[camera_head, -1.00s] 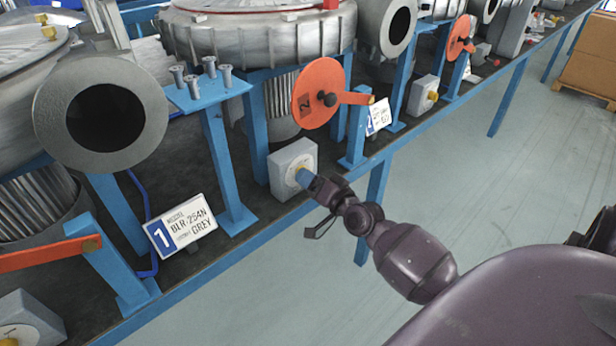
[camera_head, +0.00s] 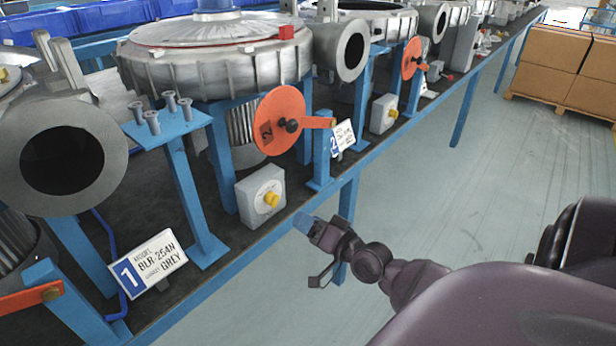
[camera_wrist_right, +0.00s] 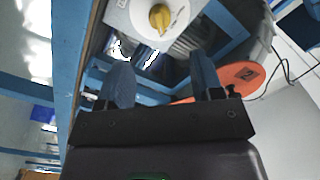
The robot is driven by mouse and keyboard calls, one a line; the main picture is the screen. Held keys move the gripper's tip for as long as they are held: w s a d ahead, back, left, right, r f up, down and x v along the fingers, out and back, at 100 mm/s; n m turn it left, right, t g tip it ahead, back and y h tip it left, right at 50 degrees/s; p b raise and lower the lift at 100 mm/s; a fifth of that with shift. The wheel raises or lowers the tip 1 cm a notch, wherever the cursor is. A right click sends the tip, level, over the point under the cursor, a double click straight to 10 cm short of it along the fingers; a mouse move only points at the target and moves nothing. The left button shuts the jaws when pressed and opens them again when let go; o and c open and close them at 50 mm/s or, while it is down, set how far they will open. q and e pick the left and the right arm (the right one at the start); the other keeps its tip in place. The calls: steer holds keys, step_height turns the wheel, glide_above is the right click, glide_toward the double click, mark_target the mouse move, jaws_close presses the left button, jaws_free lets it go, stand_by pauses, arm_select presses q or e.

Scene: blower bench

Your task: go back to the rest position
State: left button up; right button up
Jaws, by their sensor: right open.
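My right gripper (camera_head: 302,223) is in front of the bench edge, over the floor, with blue fingertips. In the right wrist view its two fingers (camera_wrist_right: 162,82) stand apart with nothing held between them. A grey switch box (camera_head: 261,196) with a yellow knob (camera_head: 271,199) sits on the bench, to the left of and apart from the gripper. The knob also shows in the right wrist view (camera_wrist_right: 159,18), beyond the fingertips. My left gripper is not in view.
An orange disc (camera_head: 279,120) on a lever stands above the box. A sign (camera_head: 151,264) marked 1 and blue posts (camera_head: 190,195) line the bench. Silver blowers (camera_head: 210,60) stand behind. Cardboard boxes (camera_head: 550,55) are at the far right. The floor (camera_head: 440,200) beside the bench is clear.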

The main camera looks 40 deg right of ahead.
stand_by(0.3)
steer(key=s+a+f+n+g+p, duration=0.1)
steer(key=s+a+f+n+g, duration=0.1)
steer(key=s, duration=0.4)
steer(key=s+a+f+n+g+p, duration=0.1)
steer(key=s+a+f+n+g, duration=0.1)
steer(key=s+a+f+n, duration=0.2)
steer(key=s+a+f+n+g+h+p, duration=0.1)
steer(key=s+a+f+n+g+p, duration=0.1)
steer(key=s, duration=0.7)
steer(key=a+f+n+g, duration=0.1)
steer(key=a+f, duration=0.1)
steer(key=a, duration=0.1)
steer(key=shift+a+f, duration=0.25)
steer(key=shift+f, duration=0.1)
steer(key=shift+s, duration=0.1)
